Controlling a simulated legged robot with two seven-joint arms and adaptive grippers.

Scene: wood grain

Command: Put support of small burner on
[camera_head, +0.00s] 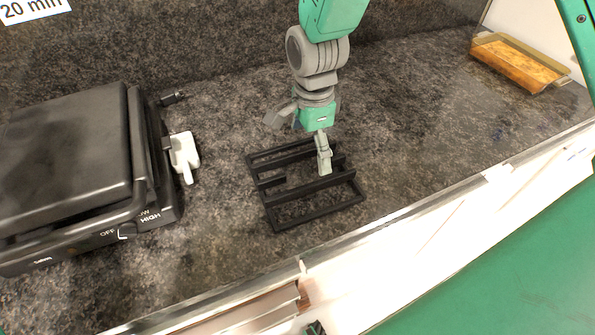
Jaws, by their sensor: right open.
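The support of the small burner is a black rectangular metal grate with several bars (275,212). It lies flat on the dark stone counter in the middle of the view. My right gripper (314,148) comes down from the top and is open. One grey finger points down in front of the grate's right-hand bars and hides part of them. Another grey part of the gripper spreads out to the left, above the grate's far edge. I cannot tell whether the finger touches a bar. My left gripper does not clearly show.
A black appliance (70,150) with an OFF/HIGH dial stands on the left. A white plug-like piece (184,153) sits beside it. A tray with an orange-brown slab (517,62) lies at the back right. The counter (420,120) is clear right of the grate.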

